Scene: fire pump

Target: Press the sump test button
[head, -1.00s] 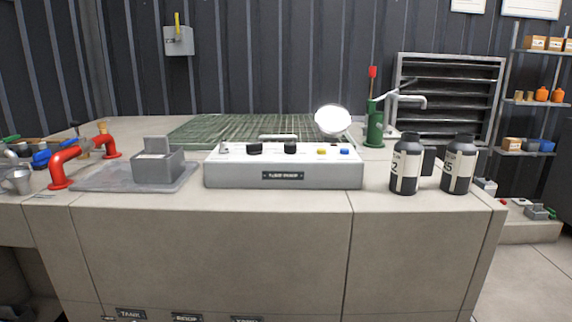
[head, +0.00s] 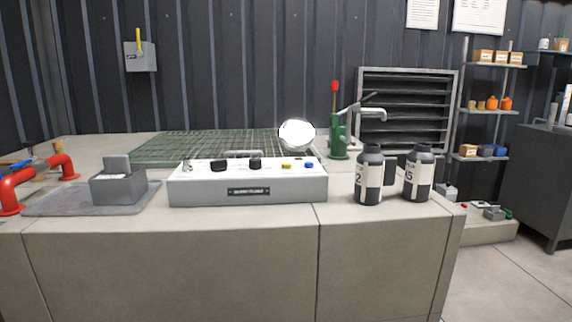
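A light grey control box (head: 247,192) stands on the counter, with a dark label on its front that is too small to read surely. Its sloped top carries two black knobs, a small silver switch (head: 187,166) at the left, a yellow button (head: 286,166) and a blue button (head: 308,165). I cannot tell from the lettering which one is the sump test button. A round white disc (head: 297,134) shows above the back right of the box. Neither of my grippers is in view.
Two dark bottles (head: 369,176) stand right of the box on the counter (head: 170,262). A grey open box (head: 118,187) on a tray and red pipes (head: 38,180) are at left. A green mesh (head: 215,146) and green hand pump (head: 339,140) are behind. Floor shows at right.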

